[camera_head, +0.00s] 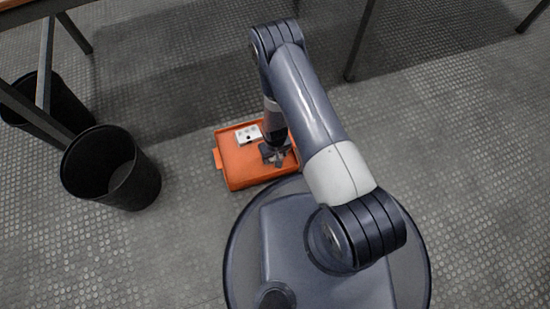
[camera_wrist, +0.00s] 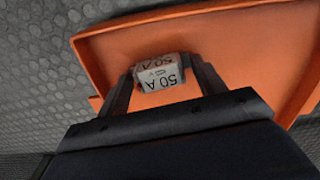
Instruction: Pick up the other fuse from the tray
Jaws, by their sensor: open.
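The orange tray (camera_head: 230,168) lies on the floor just beyond my base, and its floor and rim fill much of the wrist view (camera_wrist: 235,45). A pale fuse marked "50 A" (camera_wrist: 160,77) lies in the tray. My gripper (camera_head: 277,157) points down over the tray's right part. In the wrist view my gripper (camera_wrist: 163,75) is open, with one finger on each side of the fuse. I cannot tell whether either finger touches it. In the head view my gripper and arm hide the fuse.
A white block with several dark spots (camera_head: 247,134) lies in the tray, behind and left of my gripper. Two black bins (camera_head: 112,168) (camera_head: 62,103) stand at the left, near table legs (camera_head: 360,40). The patterned floor (camera_head: 470,150) is clear at the right.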

